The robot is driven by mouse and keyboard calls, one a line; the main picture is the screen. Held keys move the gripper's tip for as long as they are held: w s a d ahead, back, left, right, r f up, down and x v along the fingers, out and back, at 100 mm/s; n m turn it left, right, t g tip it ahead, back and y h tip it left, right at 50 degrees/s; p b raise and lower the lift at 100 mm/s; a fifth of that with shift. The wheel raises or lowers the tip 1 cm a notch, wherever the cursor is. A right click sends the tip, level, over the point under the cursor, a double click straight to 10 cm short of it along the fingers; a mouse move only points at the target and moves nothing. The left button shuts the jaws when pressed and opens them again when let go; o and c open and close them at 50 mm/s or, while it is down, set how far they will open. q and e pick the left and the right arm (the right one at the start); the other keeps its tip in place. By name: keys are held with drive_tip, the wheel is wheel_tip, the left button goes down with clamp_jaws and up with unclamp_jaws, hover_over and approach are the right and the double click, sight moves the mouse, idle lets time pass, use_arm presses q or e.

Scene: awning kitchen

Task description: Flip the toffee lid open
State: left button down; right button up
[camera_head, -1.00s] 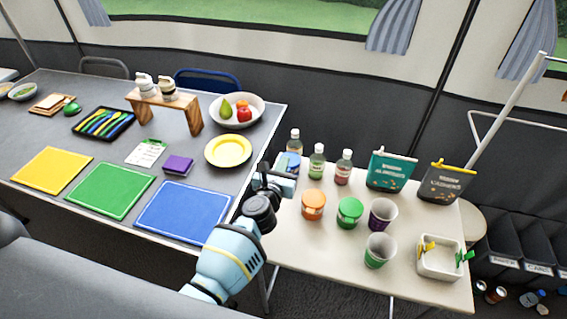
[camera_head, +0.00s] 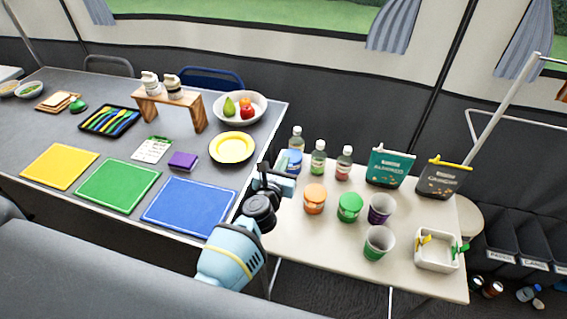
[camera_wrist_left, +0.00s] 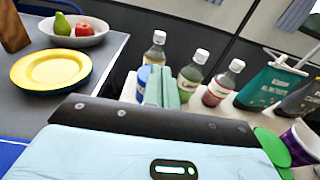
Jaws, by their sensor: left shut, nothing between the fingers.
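I cannot read which container is the toffee one. Candidates on the cream table are an orange-lidded jar (camera_head: 314,197), a green-lidded jar (camera_head: 349,206) and a blue-topped container (camera_head: 293,156) by the bottles. My left gripper (camera_head: 284,178) is shut and empty, held in front of the blue-topped container and partly hiding it. In the left wrist view the gripper fingers (camera_wrist_left: 164,86) overlap the blue item (camera_wrist_left: 143,75); contact cannot be judged. The orange jar is hidden there, and part of the green lid (camera_wrist_left: 270,145) shows at right. My right gripper is not in view.
Several bottles (camera_head: 318,160) stand behind the jars. Two cups (camera_head: 379,243), a teal pouch (camera_head: 390,168), a dark pouch (camera_head: 440,180) and a white bin (camera_head: 437,262) are to the right. The grey table (camera_head: 225,178) with a yellow plate (camera_head: 232,148) is left.

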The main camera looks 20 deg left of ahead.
use_arm(q)
drive_tip(key=s, duration=0.1)
drive_tip(key=s+r, duration=0.1)
drive_tip(key=s, duration=0.1)
drive_tip(key=shift+s+a+r, duration=0.1)
drive_tip(key=shift+r, duration=0.05)
idle(0.6)
idle(0.4)
